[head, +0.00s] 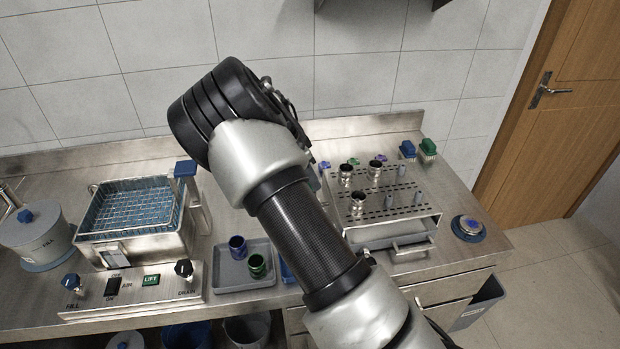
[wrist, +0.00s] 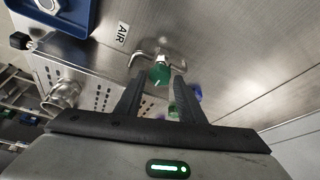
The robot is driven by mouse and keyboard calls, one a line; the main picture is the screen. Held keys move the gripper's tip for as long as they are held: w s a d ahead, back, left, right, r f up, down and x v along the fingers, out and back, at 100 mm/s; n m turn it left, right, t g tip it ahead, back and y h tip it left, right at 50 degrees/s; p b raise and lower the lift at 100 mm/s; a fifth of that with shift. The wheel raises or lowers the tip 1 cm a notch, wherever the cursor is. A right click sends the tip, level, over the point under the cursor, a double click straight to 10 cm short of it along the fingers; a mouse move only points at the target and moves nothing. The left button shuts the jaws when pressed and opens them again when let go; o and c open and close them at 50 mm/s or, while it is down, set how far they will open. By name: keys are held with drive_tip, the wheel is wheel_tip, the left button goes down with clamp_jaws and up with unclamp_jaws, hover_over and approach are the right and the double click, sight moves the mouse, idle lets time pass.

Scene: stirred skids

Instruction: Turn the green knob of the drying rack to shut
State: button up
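The green knob (wrist: 159,74) sits on a small metal fitting on a steel surface, near a label reading AIR (wrist: 122,32) in the wrist view. My gripper (wrist: 158,82) is open, with one black finger on each side of the knob. Small gaps show between the knob and both fingers; the depth of the fingertips over it is hard to tell. In the head view the drying rack (head: 410,213) is a perforated steel stand with several metal cups. My arm hides my gripper there.
A basket in a steel bath (head: 183,222) and a control panel (head: 192,287) stand at left. A grey tray (head: 227,275) with cups lies in the middle. A blue round device (head: 468,228) is at right.

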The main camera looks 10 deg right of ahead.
drive_tip(key=v, duration=1.6)
drive_tip(key=shift+r, duration=0.2)
drive_tip(key=shift+s+a, duration=0.1)
drive_tip(key=shift+s, duration=0.05)
drive_tip(key=s+d+r+n+y+p, duration=0.1)
drive_tip(key=s+d+r+n+y, duration=0.15)
drive_tip(key=s+r, duration=0.35)
drive_tip(key=s+d+r+n+y, duration=0.2)
drive_tip(key=s+d+r+n, duration=0.15)
drive_tip(key=s, duration=0.45)
drive_tip(key=s+r+n+t+p, duration=0.1)
drive_tip(key=s+r+n+t, duration=0.2)
drive_tip(key=s, duration=1.5)
drive_tip(key=n+t, duration=0.1)
drive_tip(key=n, duration=0.3)
drive_tip(key=shift+s+d+n+p, duration=0.3)
drive_tip(key=shift+s+d, duration=0.05)
drive_tip(key=shift+s, duration=0.05)
